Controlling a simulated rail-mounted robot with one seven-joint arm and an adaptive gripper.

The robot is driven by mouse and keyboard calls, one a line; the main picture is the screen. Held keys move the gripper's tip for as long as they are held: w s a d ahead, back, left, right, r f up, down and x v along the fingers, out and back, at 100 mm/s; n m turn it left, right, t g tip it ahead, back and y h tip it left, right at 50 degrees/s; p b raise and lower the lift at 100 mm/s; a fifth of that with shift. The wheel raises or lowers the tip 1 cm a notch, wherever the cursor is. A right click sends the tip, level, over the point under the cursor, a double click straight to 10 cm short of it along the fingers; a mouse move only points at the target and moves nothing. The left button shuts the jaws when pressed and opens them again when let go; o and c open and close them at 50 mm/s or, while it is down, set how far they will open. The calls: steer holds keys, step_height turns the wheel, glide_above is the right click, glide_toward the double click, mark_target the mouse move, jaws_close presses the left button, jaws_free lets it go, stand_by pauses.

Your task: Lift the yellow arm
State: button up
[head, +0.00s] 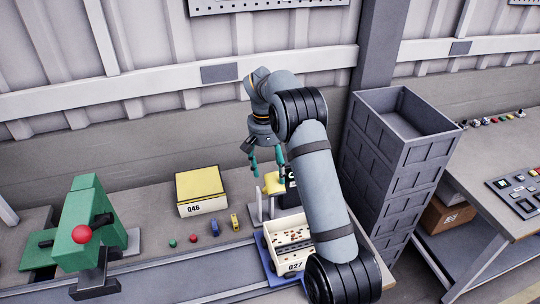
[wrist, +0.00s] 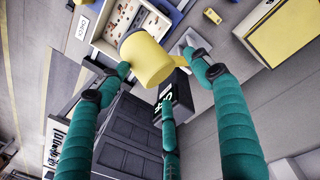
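The yellow arm (head: 272,184) is a small yellow part above a grey upright stand (head: 260,208) on the bench. In the wrist view it shows as a yellow cylinder (wrist: 147,60) with a narrow piece at its right. My gripper (head: 268,168) has teal fingers spread apart and pointing down just above the yellow arm. In the wrist view my gripper (wrist: 157,64) is open, with the cylinder between and beyond its fingertips. The left fingertip overlaps the cylinder's edge in the picture; I cannot tell whether it touches. A black device with a display (wrist: 175,103) is partly hidden behind the middle finger.
A cream bin marked 027 (head: 290,245) with small parts stands in front of the stand. A yellow-topped box marked 046 (head: 200,190) and small coloured pieces (head: 214,228) lie left. A green machine (head: 85,225) stands far left. Tall grey stacked crates (head: 385,175) stand right.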

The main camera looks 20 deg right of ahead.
step_height(320, 180, up, 11)
steer(key=a, duration=0.1)
steer(key=shift+s+a, duration=0.15)
steer(key=shift+s, duration=0.05)
steer(key=shift+f, duration=0.1)
steer(key=shift+w+d+f, duration=0.1)
steer(key=shift+d+f, duration=0.05)
steer(key=shift+f, duration=1.35)
steer(key=shift+w+d+f, duration=0.1)
steer(key=shift+d+f, duration=0.1)
steer(key=shift+f, duration=1.35)
steer(key=shift+d+f, duration=0.15)
steer(key=shift+f, duration=1.35)
